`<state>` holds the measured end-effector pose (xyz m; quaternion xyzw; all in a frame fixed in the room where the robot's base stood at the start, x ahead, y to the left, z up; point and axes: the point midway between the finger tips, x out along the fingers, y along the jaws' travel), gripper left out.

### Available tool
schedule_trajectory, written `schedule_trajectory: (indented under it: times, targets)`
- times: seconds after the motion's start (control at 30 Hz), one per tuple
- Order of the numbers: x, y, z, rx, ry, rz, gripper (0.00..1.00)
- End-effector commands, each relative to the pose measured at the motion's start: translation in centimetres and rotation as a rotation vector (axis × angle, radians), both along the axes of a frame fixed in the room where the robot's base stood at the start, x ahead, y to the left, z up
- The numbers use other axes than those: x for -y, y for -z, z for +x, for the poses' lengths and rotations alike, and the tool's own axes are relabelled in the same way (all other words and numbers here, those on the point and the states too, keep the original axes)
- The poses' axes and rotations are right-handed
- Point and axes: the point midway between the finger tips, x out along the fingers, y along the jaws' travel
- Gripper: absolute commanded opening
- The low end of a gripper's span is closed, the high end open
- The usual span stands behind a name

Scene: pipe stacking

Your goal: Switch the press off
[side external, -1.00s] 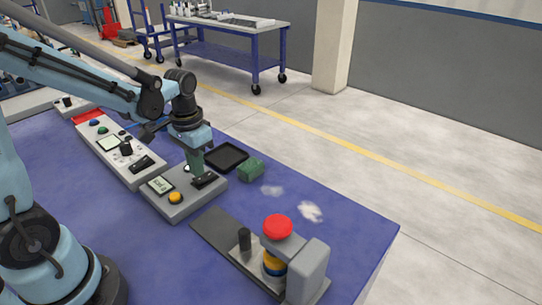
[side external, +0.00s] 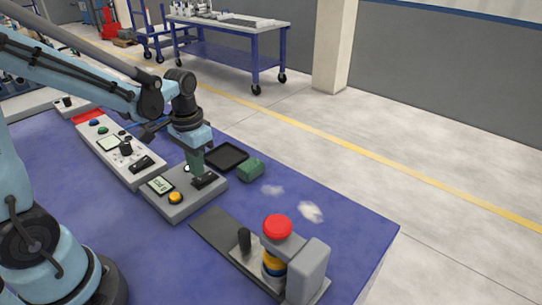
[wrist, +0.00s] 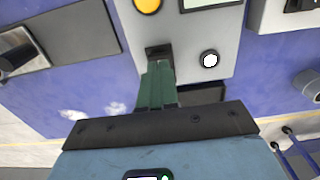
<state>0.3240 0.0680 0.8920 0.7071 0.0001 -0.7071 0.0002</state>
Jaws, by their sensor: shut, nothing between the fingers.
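A grey control box (side external: 177,207) stands on the blue table, with a small display (side external: 160,185), a yellow button (side external: 175,198) and a black switch (side external: 207,181). My gripper (side external: 197,174) points down with its green fingers shut and empty, right at the black switch. In the wrist view the fingertips (wrist: 158,66) meet the switch (wrist: 158,51) and hide part of it; I cannot tell whether they press on it. The press (side external: 309,268) stands at the lower right, with a red top (side external: 278,227) and yellow and blue rings (side external: 272,266) beneath.
A longer panel (side external: 132,165) with buttons and a display lies left of the control box. A black tray (side external: 231,156) and a green block (side external: 251,169) lie behind it. A black post (side external: 244,240) stands beside the press.

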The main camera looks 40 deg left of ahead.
Motion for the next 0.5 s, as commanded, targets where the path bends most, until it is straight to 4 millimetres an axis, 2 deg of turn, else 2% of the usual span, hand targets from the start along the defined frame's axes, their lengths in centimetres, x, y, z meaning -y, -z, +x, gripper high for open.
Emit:
schedule_trajectory:
  times: [0.5]
  targets:
    - [-0.01, 0.62, 0.03, 0.0, 0.0, 0.0, 0.0]
